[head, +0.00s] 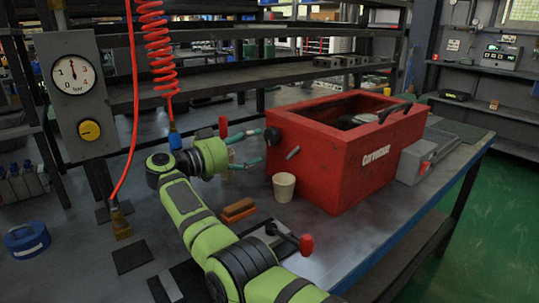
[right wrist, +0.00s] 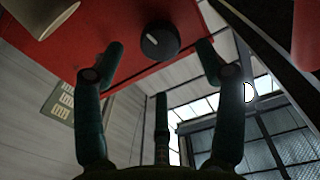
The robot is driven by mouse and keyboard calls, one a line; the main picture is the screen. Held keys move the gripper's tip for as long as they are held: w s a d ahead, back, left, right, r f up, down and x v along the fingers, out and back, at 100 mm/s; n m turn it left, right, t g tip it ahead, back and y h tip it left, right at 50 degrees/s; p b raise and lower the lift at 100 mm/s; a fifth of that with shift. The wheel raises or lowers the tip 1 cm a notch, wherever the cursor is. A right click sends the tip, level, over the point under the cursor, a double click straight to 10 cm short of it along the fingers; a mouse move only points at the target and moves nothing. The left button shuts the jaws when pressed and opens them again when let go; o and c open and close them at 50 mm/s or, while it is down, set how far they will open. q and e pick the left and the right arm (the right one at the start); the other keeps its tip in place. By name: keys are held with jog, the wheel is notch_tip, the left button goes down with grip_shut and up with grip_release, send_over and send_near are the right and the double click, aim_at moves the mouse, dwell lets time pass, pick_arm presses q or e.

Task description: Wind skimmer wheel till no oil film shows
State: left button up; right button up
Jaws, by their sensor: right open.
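A red tank (head: 345,165) with white lettering stands on the bench. A black round knob (head: 272,136) sits on its left face; it also shows in the right wrist view (right wrist: 160,41) with a pale mark. My right gripper (head: 252,150) is open, its teal fingers pointing at that face, just left of the knob. In the right wrist view the fingertips spread to either side of the knob, with nothing visibly held. A grey rod juts from the same face below the knob. The tank's inside is mostly hidden by its walls, so I cannot tell whether an oil film shows. My left gripper is out of view.
A cream cup (head: 284,187) stands close to the tank's left face. An orange-brown block (head: 238,209) and a red-handled lever (head: 306,244) are nearer me. A red coiled hose (head: 158,50) hangs behind my right wrist. A gauge panel (head: 77,90) stands at left.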

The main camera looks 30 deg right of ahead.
aim_at(269, 138)
jog(key=d, duration=0.7)
jog(key=shift+w, duration=0.2)
jog(key=shift+a, duration=0.1)
jog(key=shift+c, duration=0.4)
jog(key=c, duration=1.1)
